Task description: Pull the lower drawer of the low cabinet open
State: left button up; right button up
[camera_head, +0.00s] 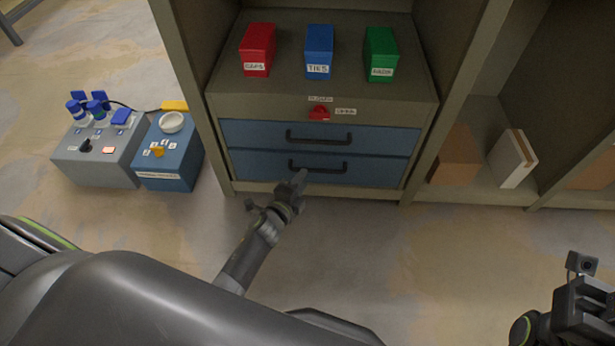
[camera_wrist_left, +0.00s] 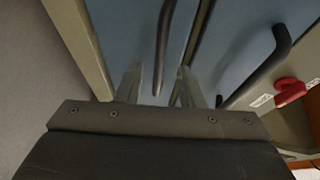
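The low cabinet (camera_head: 392,105) has two blue drawers, both flush with its front. The lower drawer (camera_head: 380,173) has a dark bar handle (camera_head: 325,169); this handle also shows in the left wrist view (camera_wrist_left: 165,42). My left gripper (camera_head: 298,180) is at the left end of that handle. In the left wrist view its two fingers (camera_wrist_left: 158,88) are apart, with the handle's end showing between them; I cannot tell whether they touch it. My right gripper (camera_head: 585,298) is at the lower right, far from the cabinet; its fingers are not clear.
The upper drawer (camera_head: 390,139) has its own handle (camera_head: 320,137), with a red knob (camera_head: 319,113) above. Red (camera_head: 257,50), blue (camera_head: 319,52) and green (camera_head: 381,55) boxes stand on top. A grey socket box (camera_head: 95,165) and a blue box (camera_head: 168,155) stand left. The floor in front is clear.

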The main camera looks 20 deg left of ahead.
pick_arm(q)
jog(key=shift+b+x, duration=0.7)
jog(key=shift+x, duration=1.55)
grip_shut()
